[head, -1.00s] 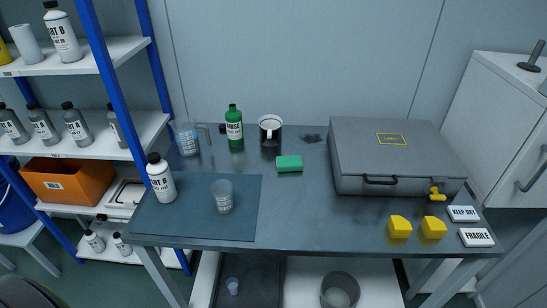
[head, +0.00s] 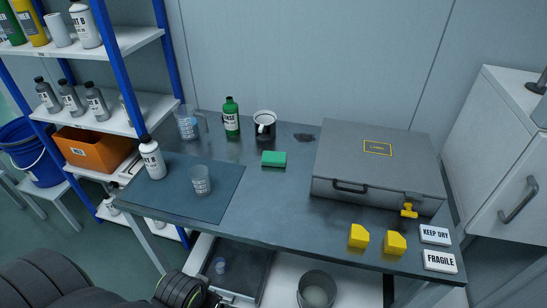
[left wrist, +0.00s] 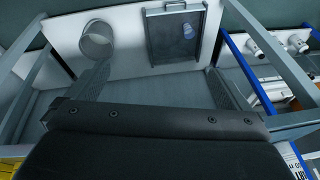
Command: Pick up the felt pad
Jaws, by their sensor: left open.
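A small green block-like pad (head: 273,159) lies on the middle of the grey workbench (head: 262,213). A small dark flat patch (head: 304,137) lies farther back on the bench, left of the case. I cannot tell for sure which of these is the felt pad. My left gripper (left wrist: 155,72) shows in the left wrist view with its two fingers wide apart and nothing between them. It is away from both items, facing the lower shelf under the bench. In the head view only a dark part of my arm shows at the bottom left. My right gripper is not in view.
A grey case (head: 375,165) fills the bench's right side, with yellow blocks (head: 359,236) and signs (head: 436,235) in front. A beaker (head: 201,180) and white bottle (head: 152,158) stand on a dark mat (head: 190,207). A green bottle (head: 231,117) and mug (head: 265,124) stand behind.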

